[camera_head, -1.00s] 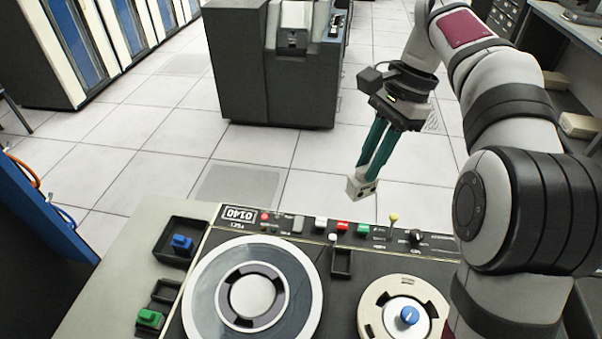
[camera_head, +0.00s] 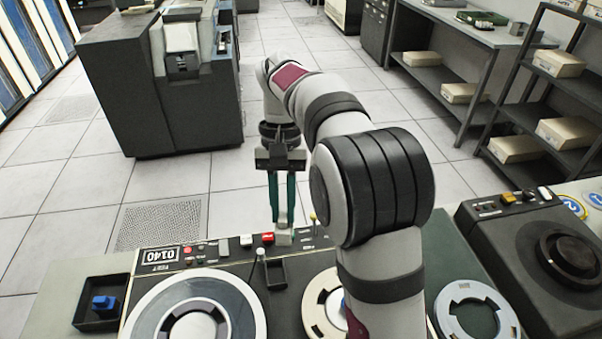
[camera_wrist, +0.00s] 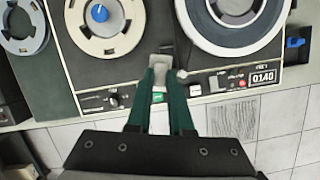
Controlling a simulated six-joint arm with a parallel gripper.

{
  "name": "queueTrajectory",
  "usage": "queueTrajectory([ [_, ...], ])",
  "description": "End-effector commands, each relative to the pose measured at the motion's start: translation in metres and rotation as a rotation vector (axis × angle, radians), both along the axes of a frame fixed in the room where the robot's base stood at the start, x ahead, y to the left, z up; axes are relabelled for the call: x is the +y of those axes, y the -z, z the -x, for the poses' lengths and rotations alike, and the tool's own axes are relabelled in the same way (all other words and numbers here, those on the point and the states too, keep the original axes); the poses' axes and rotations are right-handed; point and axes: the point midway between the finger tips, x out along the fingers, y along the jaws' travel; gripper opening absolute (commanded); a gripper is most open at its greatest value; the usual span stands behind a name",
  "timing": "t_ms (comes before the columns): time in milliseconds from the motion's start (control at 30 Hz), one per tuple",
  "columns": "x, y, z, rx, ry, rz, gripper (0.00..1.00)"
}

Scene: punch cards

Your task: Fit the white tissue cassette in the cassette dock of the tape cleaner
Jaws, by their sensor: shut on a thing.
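My gripper (camera_head: 283,222) is shut on the small white cassette (camera_head: 284,238). The cassette hangs from the green fingertips over the back edge of the tape deck; whether it touches the panel is unclear. In the wrist view, the cassette (camera_wrist: 157,76) shows pale grey-white between the fingertips (camera_wrist: 160,70). A small dark rectangular recess (camera_head: 271,272), which looks like the cassette dock, lies in the deck just in front of the cassette, between the two reels. It looks empty. In the wrist view, the cassette and fingers largely hide this area.
A large reel (camera_head: 190,312) and a smaller cream reel (camera_head: 318,302) flank the recess. A blue block (camera_head: 103,302) sits in a left tray. A dark machine (camera_head: 500,235) stands right.

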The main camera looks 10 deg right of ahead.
Motion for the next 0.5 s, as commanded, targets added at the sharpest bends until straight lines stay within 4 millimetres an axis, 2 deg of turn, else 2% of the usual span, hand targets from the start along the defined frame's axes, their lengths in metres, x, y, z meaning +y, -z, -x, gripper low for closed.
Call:
queueTrajectory([
  [100, 0.017, 0.03, 0.006, 0.005, -0.155, -0.01, 0.0],
  [200, 0.025, 0.046, 0.009, 0.003, -0.235, -0.018, 0.0],
  [500, 0.027, 0.081, 0.01, 0.001, -0.258, -0.018, 0.0],
])
